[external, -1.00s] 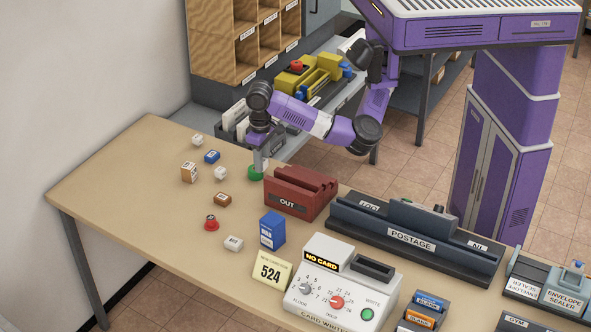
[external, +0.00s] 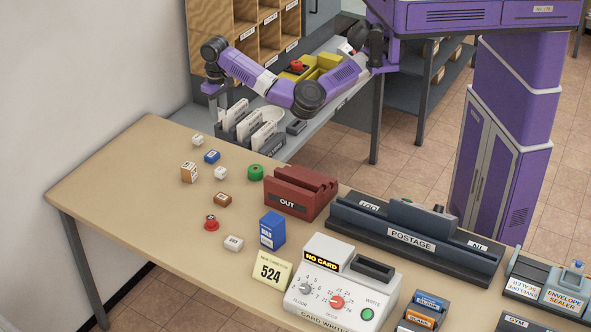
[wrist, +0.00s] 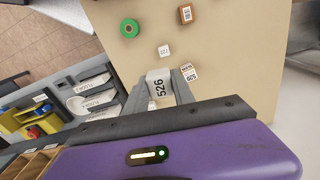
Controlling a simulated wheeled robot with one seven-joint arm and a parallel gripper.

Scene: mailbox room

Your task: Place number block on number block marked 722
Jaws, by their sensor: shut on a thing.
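On the table ahead is a small white block (wrist: 164,50) with a marking too small to read. It also shows in the external view (external: 220,173). Other white blocks stand at the back left (external: 197,139) and nearer the front (external: 233,243). I cannot tell which block is marked 722. The held block is apart from the table blocks.
A brown-and-white box (external: 189,172), blue block (external: 212,156), green roll (external: 255,172), brown block (external: 222,199) and red-topped item (external: 211,223) stand nearby. A red OUT holder (external: 297,192) is right of them. Letter trays (external: 250,128) sit on the counter behind.

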